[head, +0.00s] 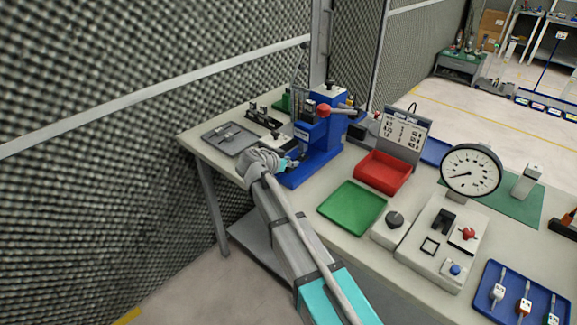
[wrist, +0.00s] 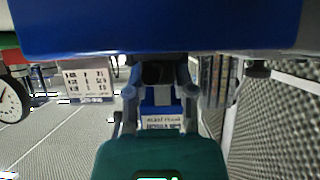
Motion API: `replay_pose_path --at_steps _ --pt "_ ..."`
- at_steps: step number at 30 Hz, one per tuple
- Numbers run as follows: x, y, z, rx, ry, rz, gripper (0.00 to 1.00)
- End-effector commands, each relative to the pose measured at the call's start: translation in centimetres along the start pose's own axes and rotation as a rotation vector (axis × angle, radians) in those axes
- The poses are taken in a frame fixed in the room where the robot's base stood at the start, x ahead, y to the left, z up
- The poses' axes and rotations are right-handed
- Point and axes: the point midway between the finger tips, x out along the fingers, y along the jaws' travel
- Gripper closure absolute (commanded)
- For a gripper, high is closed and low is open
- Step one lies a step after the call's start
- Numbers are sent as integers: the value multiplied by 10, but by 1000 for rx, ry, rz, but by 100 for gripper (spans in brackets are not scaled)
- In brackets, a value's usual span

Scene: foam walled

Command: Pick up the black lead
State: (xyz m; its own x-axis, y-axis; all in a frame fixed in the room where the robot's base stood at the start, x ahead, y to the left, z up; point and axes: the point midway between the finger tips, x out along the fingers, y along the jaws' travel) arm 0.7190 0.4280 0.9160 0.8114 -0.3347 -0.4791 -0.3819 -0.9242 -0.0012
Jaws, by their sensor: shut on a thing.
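My gripper (wrist: 157,84) is shut on a small dark thing (wrist: 152,73) between its fingers. Its dark colour fits the black lead, but its full shape is hidden, so I cannot tell for sure. In the head view my gripper (head: 291,165) is low beside the blue press (head: 318,140), partly hidden by my wrist. I cannot pick out a separate black lead on the bench in either view.
A grey tray (head: 228,139) lies left of my wrist. A dial gauge (head: 470,170) stands farther right. A foam wall (head: 100,90) borders the left.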

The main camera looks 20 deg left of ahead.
Motion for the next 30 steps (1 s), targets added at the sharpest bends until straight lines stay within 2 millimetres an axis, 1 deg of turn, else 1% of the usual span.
replay_pose_path --at_steps 11,20,26,30 --pt "-1 0 -2 0 0 0 100" --pt "-8 0 -15 0 0 0 100" --pt "-17 0 -31 -1 0 1 100" --pt "-36 6 -39 -2 0 0 100"
